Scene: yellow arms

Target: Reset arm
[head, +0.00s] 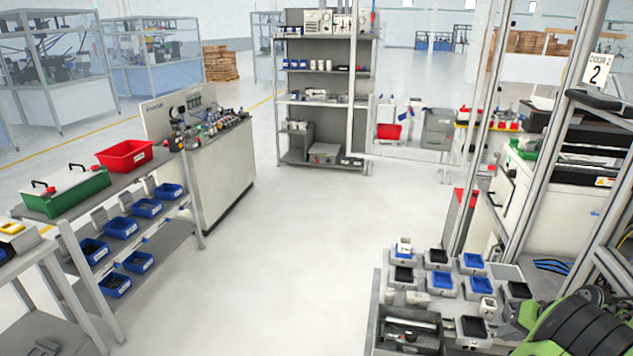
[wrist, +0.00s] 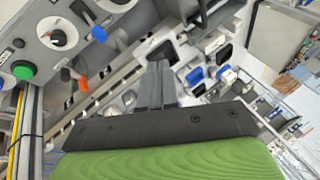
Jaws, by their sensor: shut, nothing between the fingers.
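My gripper (wrist: 158,70) shows in the wrist view as two dark fingers pressed together, with nothing between them. Its black mount and green ribbed cover fill the bottom of that view. Beyond the fingers, the wrist view shows a tilted scene with a grey panel (wrist: 40,30) bearing a green button (wrist: 22,70), a blue knob and an orange knob. In the head view my green and black arm shows at the lower right corner, beside a fixture bench; the fingers cannot be made out there.
The bench (head: 373,315) at lower right holds several small blocks with blue or black tops. A metal frame post (head: 525,130) stands close on the right. Left are a shelf table with blue bins (head: 121,227) and a red bin (head: 124,156). The middle floor (head: 280,240) is clear.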

